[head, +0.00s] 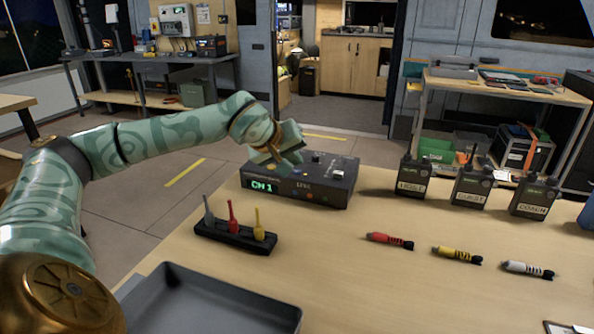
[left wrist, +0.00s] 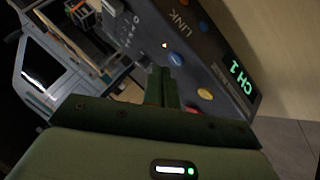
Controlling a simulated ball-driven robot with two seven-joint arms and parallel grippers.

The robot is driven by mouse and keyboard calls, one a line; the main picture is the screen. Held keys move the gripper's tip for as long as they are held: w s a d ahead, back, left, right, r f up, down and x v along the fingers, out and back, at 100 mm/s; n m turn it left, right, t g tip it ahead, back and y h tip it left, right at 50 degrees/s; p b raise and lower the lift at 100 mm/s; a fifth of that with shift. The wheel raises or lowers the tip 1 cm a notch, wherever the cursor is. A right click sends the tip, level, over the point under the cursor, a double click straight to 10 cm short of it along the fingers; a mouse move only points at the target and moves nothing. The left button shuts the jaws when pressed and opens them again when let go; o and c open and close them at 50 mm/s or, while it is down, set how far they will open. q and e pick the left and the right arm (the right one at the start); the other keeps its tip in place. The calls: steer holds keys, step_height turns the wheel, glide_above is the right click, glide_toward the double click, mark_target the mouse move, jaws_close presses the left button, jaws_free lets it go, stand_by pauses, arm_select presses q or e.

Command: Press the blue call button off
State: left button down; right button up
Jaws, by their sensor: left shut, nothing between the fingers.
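The dark intercom box (head: 327,187) stands on the wooden table, with a green "CH 1" display on its front. In the left wrist view the box (left wrist: 190,38) carries a round blue button (left wrist: 177,60), a yellow button (left wrist: 205,94) and a small orange lit mark (left wrist: 164,45) beside the blue one. A red button is mostly hidden behind my fingers. My left gripper (head: 284,168) is over the box's top; its fingers (left wrist: 160,72) are shut and empty, with the tips close to the blue button. I cannot tell whether they touch it. My right gripper is out of view.

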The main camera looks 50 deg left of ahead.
arm_select(q)
steer(key=shift+f, duration=0.5)
steer(key=shift+r, duration=0.1)
steer(key=shift+f+b, duration=0.2)
steer(key=shift+b, duration=0.1)
steer(key=shift+r, duration=0.65)
